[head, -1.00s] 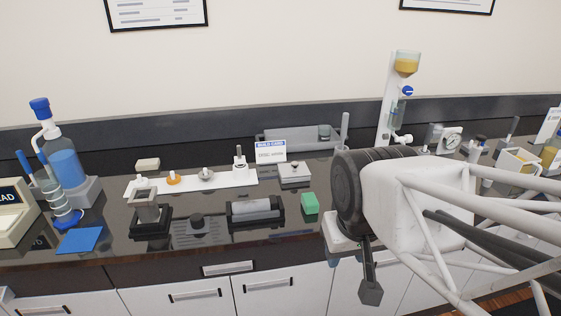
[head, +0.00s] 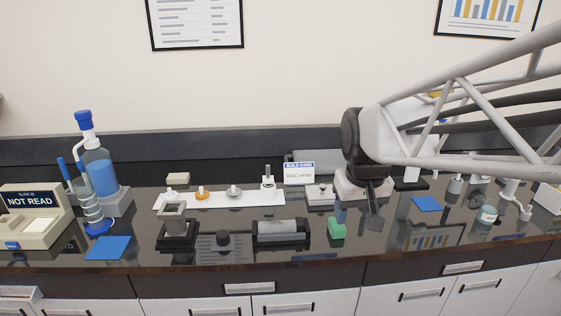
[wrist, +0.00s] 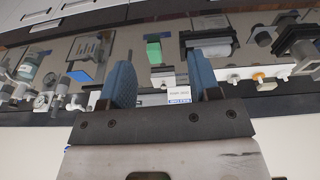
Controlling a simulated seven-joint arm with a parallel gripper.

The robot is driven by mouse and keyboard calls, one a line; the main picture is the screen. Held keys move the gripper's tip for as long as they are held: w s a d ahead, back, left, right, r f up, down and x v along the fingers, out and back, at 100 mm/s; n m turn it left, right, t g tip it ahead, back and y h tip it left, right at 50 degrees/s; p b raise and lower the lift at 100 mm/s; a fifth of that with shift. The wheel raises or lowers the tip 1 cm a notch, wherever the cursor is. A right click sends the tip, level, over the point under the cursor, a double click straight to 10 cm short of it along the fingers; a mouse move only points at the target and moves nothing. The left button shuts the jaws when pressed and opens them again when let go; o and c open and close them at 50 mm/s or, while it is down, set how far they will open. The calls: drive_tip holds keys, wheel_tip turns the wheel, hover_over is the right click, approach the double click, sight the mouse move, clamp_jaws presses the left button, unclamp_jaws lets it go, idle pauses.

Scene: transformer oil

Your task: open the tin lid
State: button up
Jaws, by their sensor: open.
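A small pale grey box with a flat top and a dark knob, likely the tin (head: 321,194), sits on the dark bench in front of the build card. Its lid looks closed. My gripper (head: 357,214) hangs just to the right of it, above the bench, with fingers pointing down. In the wrist view the two blue finger pads of my gripper (wrist: 162,68) are wide apart. A pale box, likely the same tin (wrist: 162,77), shows in the gap behind them. Nothing is held.
A green block (head: 337,228) lies close in front of my gripper. A dark cradle with a grey roller (head: 279,231) is to its left. The build card (head: 299,173) stands behind the tin. A white strip (head: 222,199) with several knobs is further left.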

drive_tip(key=w, duration=1.2)
drive_tip(key=n+g, duration=0.2)
hover_over(323, 185)
drive_tip(key=f, duration=1.2)
drive_tip(key=shift+s, duration=0.25)
drive_tip(key=shift+w+f, duration=0.25)
drive_tip(key=shift+f, duration=0.1)
drive_tip(key=shift+f, duration=3.8)
clamp_jaws()
